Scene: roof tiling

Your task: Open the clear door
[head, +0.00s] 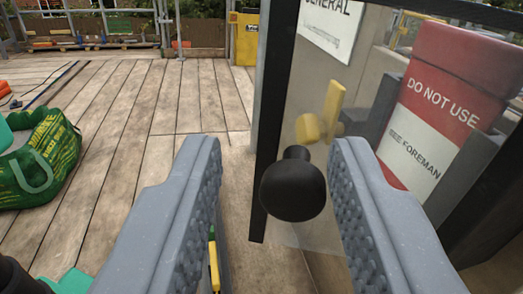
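The clear door (318,75) is a see-through panel with a dark frame edge, on the right of the head view. A round black knob (293,188) sticks out near its left edge. My gripper (277,165) is open, with its two grey textured fingers on either side of the knob. A visible gap separates the left finger from the knob; the right finger is closer to it. I cannot tell whether the right finger touches it. Behind the panel are a yellow handle (322,118) and a red and white item (431,110) reading "DO NOT USE".
A green and yellow bag (45,155) lies on the wooden deck at the left. A yellow box (246,38) stands behind the door's left edge. Railings and stacked materials (85,38) line the far edge. The deck (150,95) in between is clear.

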